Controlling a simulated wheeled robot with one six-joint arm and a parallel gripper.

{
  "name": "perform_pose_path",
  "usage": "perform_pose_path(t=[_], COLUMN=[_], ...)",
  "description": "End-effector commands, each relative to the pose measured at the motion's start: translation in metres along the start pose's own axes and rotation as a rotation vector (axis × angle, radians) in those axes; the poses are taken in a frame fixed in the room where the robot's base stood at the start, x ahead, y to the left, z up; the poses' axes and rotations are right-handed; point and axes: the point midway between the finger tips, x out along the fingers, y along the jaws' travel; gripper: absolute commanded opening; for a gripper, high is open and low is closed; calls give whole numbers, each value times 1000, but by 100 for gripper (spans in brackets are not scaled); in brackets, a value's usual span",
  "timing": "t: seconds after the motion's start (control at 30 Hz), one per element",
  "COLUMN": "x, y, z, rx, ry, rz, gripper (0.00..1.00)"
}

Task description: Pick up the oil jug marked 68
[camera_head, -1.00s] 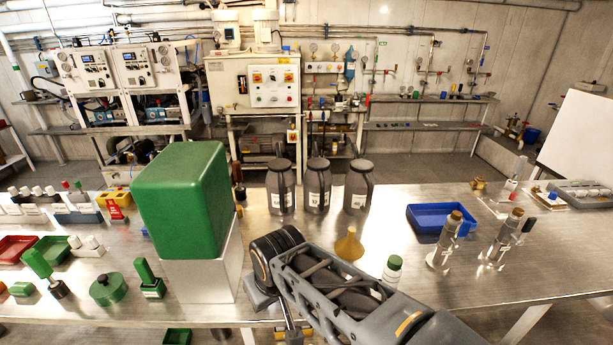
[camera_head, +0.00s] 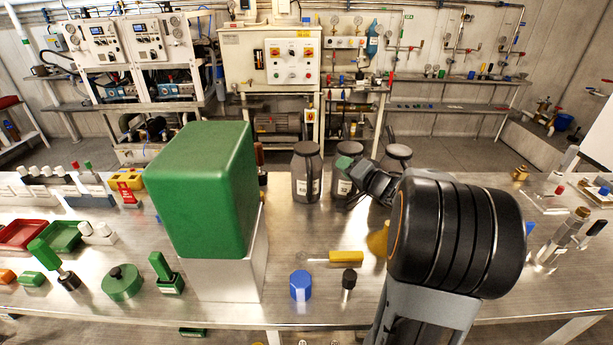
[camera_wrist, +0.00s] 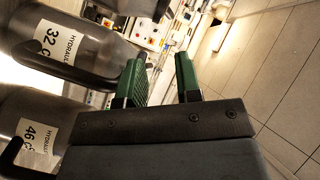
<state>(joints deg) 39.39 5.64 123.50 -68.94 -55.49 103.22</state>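My arm hides most of the right one. Labels are too small to read in the head view. The wrist view shows a jug marked 32 (camera_wrist: 70,45) and a jug marked 46 (camera_wrist: 60,112); no 68 is readable. My gripper (camera_head: 351,170) points left in front of the middle jug. Its green fingers (camera_wrist: 162,76) are apart with nothing between them; whether they touch a jug cannot be told.
A large green block on a metal stand (camera_head: 228,265) stands left of the arm. A yellow funnel (camera_head: 378,240) is partly hidden by the arm.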

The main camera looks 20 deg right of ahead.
Motion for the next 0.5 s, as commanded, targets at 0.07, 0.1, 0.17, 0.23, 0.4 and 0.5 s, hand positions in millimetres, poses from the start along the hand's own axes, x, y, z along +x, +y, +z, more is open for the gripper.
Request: perform_pose_path(t=[0.07, 0.1, 0.17, 0.23, 0.4, 0.5], x=[-7, -10, -15, -20, -12, 6], y=[11, 14, 16, 19, 18, 13], z=[3, 6, 9, 12, 19, 25], rx=[102, 149, 209, 264, 328, 336], ry=[-67, -102, -149, -192, -249, -257], rz=[-62, -90, -123, -149, -178, -183], gripper=[32, 32, 32, 32, 32, 32])
